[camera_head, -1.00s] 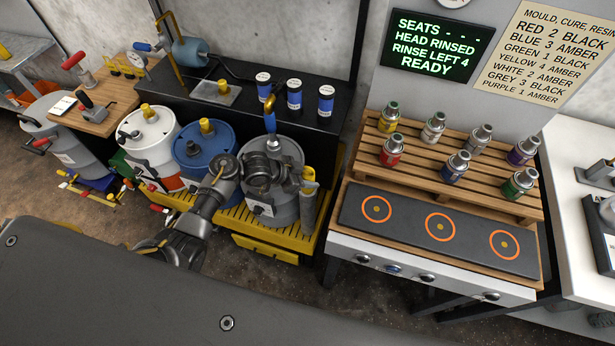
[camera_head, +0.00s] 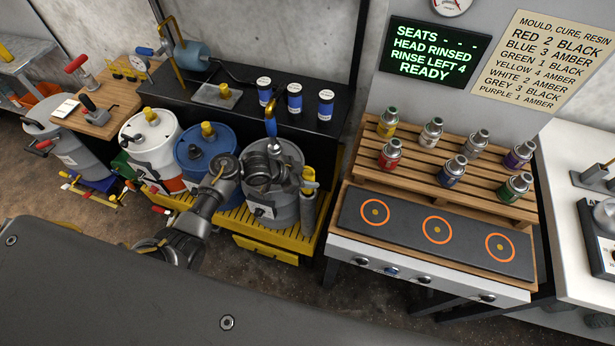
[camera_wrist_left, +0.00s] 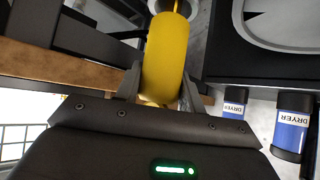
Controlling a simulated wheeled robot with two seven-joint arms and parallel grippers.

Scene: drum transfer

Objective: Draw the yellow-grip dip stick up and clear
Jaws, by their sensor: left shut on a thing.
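The yellow grip (camera_head: 309,174) of the dip stick shows at the right side of the grey drum (camera_head: 287,208), above an upright grey tube (camera_head: 308,208). My left gripper (camera_head: 304,184) is at this grip, with its wrist over the drum and hiding much of its top. In the left wrist view, the yellow grip (camera_wrist_left: 166,55) sits between the two fingers of my left gripper (camera_wrist_left: 160,96), which is shut on it. My right gripper is not in view.
A blue drum (camera_head: 205,165) and a white drum (camera_head: 150,140) stand left of the grey one on a yellow pallet (camera_head: 268,243). Blue-labelled dryer cans (camera_head: 295,98) stand on the black bench behind. A wooden rack (camera_head: 410,165) of coloured cans is at the right.

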